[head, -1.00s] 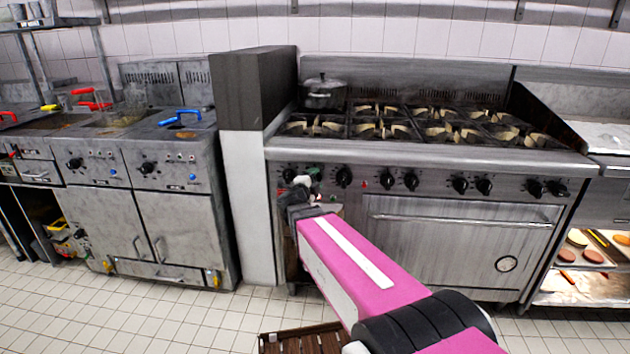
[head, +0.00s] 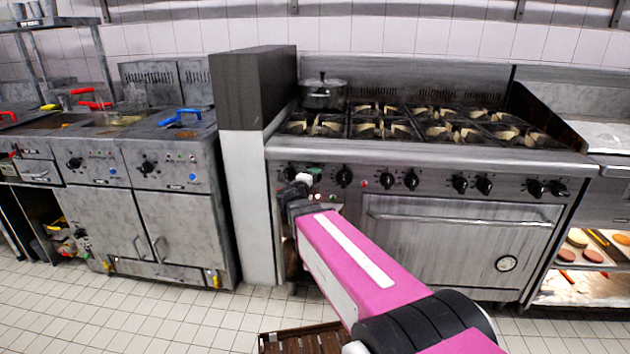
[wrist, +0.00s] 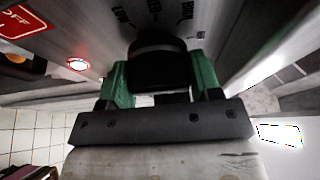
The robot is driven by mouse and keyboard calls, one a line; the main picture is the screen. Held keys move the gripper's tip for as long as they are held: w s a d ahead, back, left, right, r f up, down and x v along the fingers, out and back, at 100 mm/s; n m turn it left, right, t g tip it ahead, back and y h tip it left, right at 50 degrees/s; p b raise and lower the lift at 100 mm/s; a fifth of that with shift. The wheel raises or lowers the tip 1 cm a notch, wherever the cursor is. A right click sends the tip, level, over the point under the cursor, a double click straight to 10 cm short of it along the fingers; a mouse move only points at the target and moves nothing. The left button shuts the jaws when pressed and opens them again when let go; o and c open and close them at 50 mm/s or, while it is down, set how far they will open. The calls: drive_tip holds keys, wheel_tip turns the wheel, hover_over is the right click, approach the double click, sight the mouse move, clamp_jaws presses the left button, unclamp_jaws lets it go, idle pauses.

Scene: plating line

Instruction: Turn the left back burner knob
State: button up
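The range's control panel (head: 430,183) carries a row of black knobs below the front rail. A lidded pot (head: 324,95) stands on the left back burner.
A lit red indicator (wrist: 77,64) and a red OFF label (wrist: 22,20) are left of the held knob. The oven door handle (head: 460,222) sticks out lower right. A tall partition (head: 250,170) separates the range from fryers (head: 140,180). A brown crate (head: 300,340) stands low in front.

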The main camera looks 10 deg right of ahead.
drive_tip(key=o, duration=0.3)
drive_tip(key=v, duration=1.1)
drive_tip(key=shift+w, duration=0.1)
drive_tip(key=w+a+f+n+t+y, duration=0.1)
drive_tip(key=w+a+n+t+y, duration=0.3)
drive_tip(key=n+y, duration=0.6)
wheel_tip(320, 180, down, 8)
drive_tip(key=s+a+n+g+y, duration=0.1)
drive_tip(key=a+n+g+y, duration=0.1)
drive_tip(key=n+g+y, duration=0.5)
drive_tip(key=s+d+f+n+g+h, duration=0.5)
drive_tip(key=s+d+f+n+g, duration=0.4)
drive_tip(key=s, duration=0.7)
drive_tip(key=d+f+g, duration=0.1)
drive_tip(key=d+f, duration=0.2)
drive_tip(key=shift+s+d+g, duration=0.25)
drive_tip(key=shift+d+g, duration=0.05)
drive_tip(key=shift+g, duration=0.1)
